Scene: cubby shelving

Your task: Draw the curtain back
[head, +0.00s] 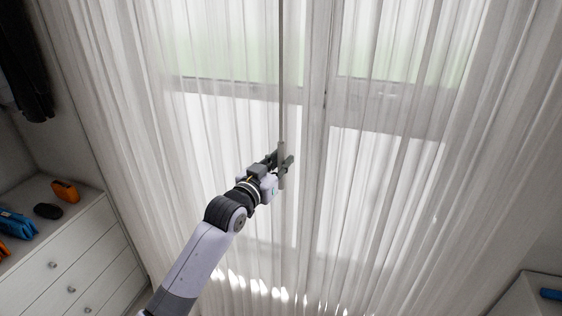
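Sheer white curtains (390,190) hang across the whole window and cover it. A thin grey rod (281,60) hangs down in front of them near the middle, with a thicker handle at its lower end. My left gripper (283,162) is at that handle, with its fingers on either side of it, and appears shut on it. The exact finger contact is small and hard to see. My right gripper is not in view.
A white drawer unit (75,255) stands at the left with an orange item (65,191), a dark item (48,211) and blue folded cloth (17,224) on top. Dark clothes (25,70) hang above it. A white surface with a blue item (551,294) is at the lower right.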

